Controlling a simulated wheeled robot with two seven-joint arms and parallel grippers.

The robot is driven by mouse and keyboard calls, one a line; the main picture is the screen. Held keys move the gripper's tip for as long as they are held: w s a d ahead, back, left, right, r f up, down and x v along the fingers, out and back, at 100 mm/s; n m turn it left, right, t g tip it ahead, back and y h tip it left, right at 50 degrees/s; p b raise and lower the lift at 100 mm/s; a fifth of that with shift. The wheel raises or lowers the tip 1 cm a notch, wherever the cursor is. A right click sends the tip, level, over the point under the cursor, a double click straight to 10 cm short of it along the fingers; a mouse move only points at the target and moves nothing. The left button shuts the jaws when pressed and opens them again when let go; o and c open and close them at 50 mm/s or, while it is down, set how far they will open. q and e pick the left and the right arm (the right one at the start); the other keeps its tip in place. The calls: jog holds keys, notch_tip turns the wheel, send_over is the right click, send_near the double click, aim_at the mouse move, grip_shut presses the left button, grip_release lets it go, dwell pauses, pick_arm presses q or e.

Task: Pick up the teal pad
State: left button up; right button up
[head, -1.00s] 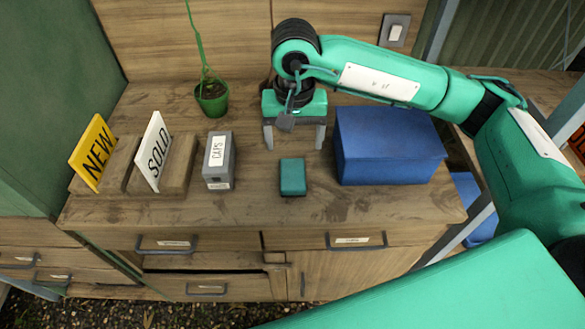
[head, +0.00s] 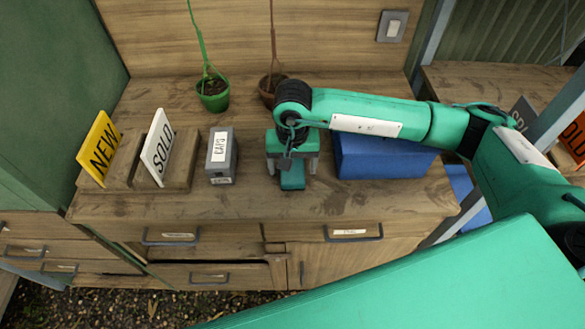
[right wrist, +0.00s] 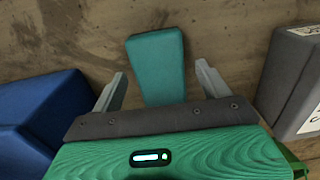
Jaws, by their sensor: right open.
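The teal pad (head: 292,178) lies on the wooden counter between the grey CAPS box and the blue box. My right gripper (head: 292,168) is above and just behind it in the head view and hides part of it. In the right wrist view the teal pad (right wrist: 156,62) lies between the lines of the two open fingers of my right gripper (right wrist: 162,85). Its near end is hidden behind the gripper body. The gripper holds nothing. My left gripper is not in view.
The grey CAPS box (head: 221,165) stands left of the pad and the blue box (head: 385,160) right of it. The NEW sign (head: 99,148) and SOLD sign (head: 157,147) stand at the left. Potted plants (head: 213,98) stand behind. The counter in front is clear.

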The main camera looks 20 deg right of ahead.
jog(key=c, duration=1.1)
jog(key=shift+r, duration=0.1)
jog(key=shift+r, duration=0.55)
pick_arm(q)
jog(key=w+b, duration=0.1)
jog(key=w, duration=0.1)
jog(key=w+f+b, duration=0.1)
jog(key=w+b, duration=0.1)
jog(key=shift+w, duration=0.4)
pick_arm(e)
notch_tip(320, 180, up, 19)
jog(key=shift+f, duration=0.1)
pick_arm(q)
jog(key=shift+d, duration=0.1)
